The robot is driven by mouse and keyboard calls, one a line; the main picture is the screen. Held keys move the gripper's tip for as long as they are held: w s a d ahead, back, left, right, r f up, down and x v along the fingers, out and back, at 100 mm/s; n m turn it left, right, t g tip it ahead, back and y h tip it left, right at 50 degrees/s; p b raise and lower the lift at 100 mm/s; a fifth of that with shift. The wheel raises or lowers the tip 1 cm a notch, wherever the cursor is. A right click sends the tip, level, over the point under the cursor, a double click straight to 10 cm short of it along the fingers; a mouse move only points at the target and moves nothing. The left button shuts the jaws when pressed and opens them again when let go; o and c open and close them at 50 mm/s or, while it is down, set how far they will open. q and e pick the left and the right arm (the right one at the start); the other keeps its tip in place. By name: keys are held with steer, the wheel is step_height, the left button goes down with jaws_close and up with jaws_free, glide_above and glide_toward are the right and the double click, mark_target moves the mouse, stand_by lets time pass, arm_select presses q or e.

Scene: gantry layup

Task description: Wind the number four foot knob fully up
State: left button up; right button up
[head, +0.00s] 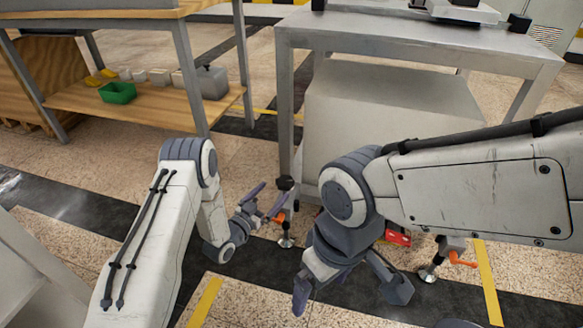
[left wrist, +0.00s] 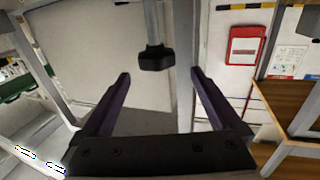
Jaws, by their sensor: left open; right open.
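A black knob (head: 285,183) is at the lower end of the near-left leg of the grey metal table. It also shows in the left wrist view (left wrist: 156,58), on a grey post. No number is readable on it. A levelling foot (head: 286,241) with an orange lever (head: 279,217) is below it. My left gripper (head: 266,199) is open and empty, close to the knob. In the left wrist view its purple fingers (left wrist: 160,75) point toward the knob, which appears between and just beyond the tips. Contact cannot be told. My right gripper (head: 352,297) is open and empty, low in front.
The grey table (head: 420,42) stands over a pale box-like body (head: 390,105). Another foot with an orange lever (head: 461,261) is at the right, near a red object (head: 398,238). A wooden-shelved bench with a green bin (head: 117,92) stands left. Floor between is clear.

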mark_target(290, 176)
arm_select(q)
steer(key=shift+s+a+h, duration=0.1)
steer(key=shift+h, duration=0.2)
steer(key=b+x, duration=0.4)
steer(key=x, duration=0.6)
steer(key=shift+s+f+b, duration=0.15)
steer(key=shift+b, duration=0.2)
steer(key=shift+w+d, duration=0.35)
steer(key=shift+d, duration=0.05)
arm_select(e)
steer(key=f, duration=0.4)
steer(key=shift+w+f, duration=0.35)
steer(key=shift+w, duration=0.05)
arm_select(q)
steer(key=c, duration=1.4)
steer(key=shift+o, duration=0.2)
steer(key=shift+a, duration=0.1)
arm_select(e)
steer(key=shift+r, duration=0.3)
